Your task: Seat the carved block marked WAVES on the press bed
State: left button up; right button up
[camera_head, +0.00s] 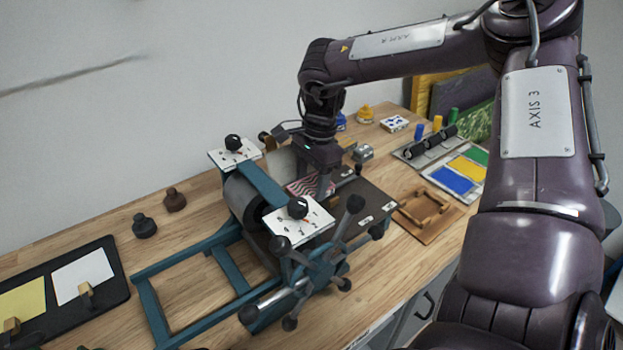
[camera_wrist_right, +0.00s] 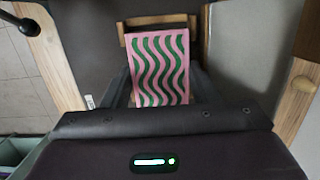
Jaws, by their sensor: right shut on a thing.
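The carved block is pink with green wavy lines in the right wrist view (camera_wrist_right: 160,65). In the head view it shows as a small striped patch (camera_head: 305,187), partly hidden by the gripper. My right gripper (camera_head: 325,190) points down and is shut on the block; in the wrist view its fingers flank the block's near end. The block is at the roller side of the press bed (camera_head: 378,198), a dark flat plate. I cannot tell whether it touches the bed. No WAVES label is readable. My left gripper is not in view.
A wooden frame (camera_head: 428,212) lies right of the bed. A colour tray (camera_head: 455,178) stands behind it. A black board (camera_head: 122,288) lies at left.

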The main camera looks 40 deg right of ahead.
jog(key=shift+f+b, duration=0.85)
jog(key=shift+f, duration=0.35)
dwell(0.6)
jog(key=o, duration=1.1)
jog(key=shift+r+p, duration=3.15)
jog(key=shift+r, duration=0.9)
